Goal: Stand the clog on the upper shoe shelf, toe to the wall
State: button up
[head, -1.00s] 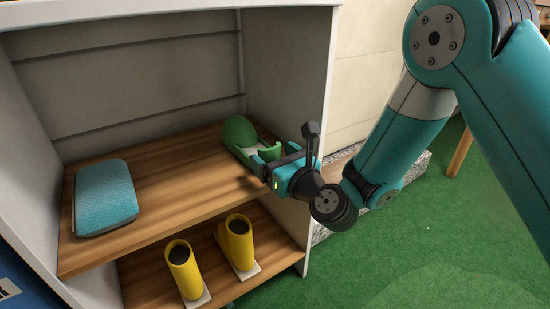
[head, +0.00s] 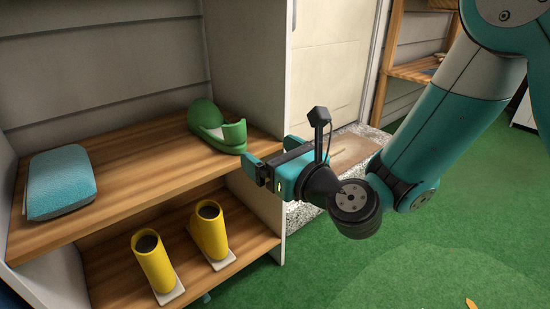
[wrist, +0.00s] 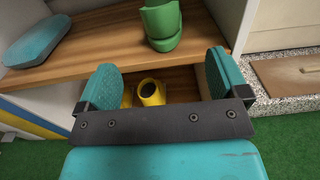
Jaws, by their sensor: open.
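The green clog (head: 216,127) stands upright on its sole on the upper wooden shelf (head: 128,163), near the right side wall of the shoe shelf. Its rounded toe points to the back wall and its open heel faces the front edge. The clog also shows at the top of the wrist view (wrist: 161,24). My gripper (head: 257,169) is open and empty, in front of the shelf edge and apart from the clog. In the wrist view its two teal fingers (wrist: 163,77) are spread wide with nothing between them at their level.
A teal cushion-like block (head: 60,181) lies at the left of the upper shelf. Yellow boots (head: 153,262) stand on white pads on the lower shelf. A doormat (head: 345,150) lies by the door at right. Green floor (head: 400,270) is open in front.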

jog(key=s+d+r+n+g, duration=0.15)
jog(key=s+n+g, duration=0.4)
jog(key=n, duration=0.55)
jog(key=s+d+r+n+g, duration=0.15)
jog(key=s+n+g, duration=0.35)
jog(key=n, duration=0.6)
jog(key=s+d+f+n+g+h, duration=0.1)
jog(key=s+d+n+g+h, duration=0.2)
jog(key=s+d+n+h, duration=0.4)
jog(key=s+d+n, duration=0.5)
jog(key=d, duration=0.1)
jog(key=shift+d+f+n+h, duration=0.2)
jog(key=shift+d+n+h, duration=0.1)
jog(key=shift+d+n, duration=0.1)
